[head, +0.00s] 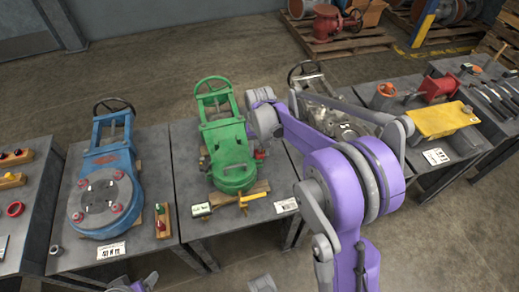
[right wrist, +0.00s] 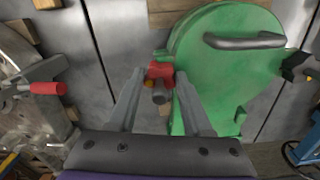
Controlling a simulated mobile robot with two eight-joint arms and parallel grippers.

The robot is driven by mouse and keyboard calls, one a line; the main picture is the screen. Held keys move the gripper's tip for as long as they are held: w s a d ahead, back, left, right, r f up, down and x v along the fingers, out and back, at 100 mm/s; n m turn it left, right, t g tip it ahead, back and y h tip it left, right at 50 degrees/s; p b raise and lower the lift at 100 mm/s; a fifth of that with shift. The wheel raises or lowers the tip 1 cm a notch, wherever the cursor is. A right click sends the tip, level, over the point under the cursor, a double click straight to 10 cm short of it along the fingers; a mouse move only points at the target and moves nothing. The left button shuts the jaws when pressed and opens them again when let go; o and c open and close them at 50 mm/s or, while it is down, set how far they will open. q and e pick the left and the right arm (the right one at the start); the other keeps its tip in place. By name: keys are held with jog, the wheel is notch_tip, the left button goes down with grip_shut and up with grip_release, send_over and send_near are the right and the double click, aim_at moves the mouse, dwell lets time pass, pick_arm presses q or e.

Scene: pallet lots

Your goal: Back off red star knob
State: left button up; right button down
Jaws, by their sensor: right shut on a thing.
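The red star knob (right wrist: 160,72) sits at the edge of the green valve (right wrist: 222,62), with a grey shaft end below it. My right gripper (right wrist: 159,82) has one finger on each side of the knob and is shut on it. In the head view the green valve (head: 231,160) lies on the middle table, and a bit of red shows at its right side (head: 260,154). There my purple right arm reaches in from the lower right, and its fingertips are hard to make out. My left gripper does not show clearly.
A blue valve (head: 107,185) lies on the table to the left. A grey metal valve (head: 335,122) lies on the table to the right, partly behind my arm. A yellow block (head: 440,120) and tools lie further right. Wooden blocks lie under the green valve.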

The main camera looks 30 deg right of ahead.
jog(key=n, duration=0.6)
jog(key=shift+n, duration=0.3)
jog(key=n, duration=0.6)
jog(key=shift+d, duration=0.15)
jog(key=n, duration=0.6)
jog(key=shift+w+n+p, duration=0.15)
jog(key=shift+n+p, duration=0.15)
jog(key=n, duration=0.5)
jog(key=shift+n, duration=0.7)
jog(key=shift+c, duration=1.6)
grip_release()
notch_tip(320, 180, up, 11)
jog(key=shift+f+p, duration=0.1)
jog(key=shift+p, duration=0.65)
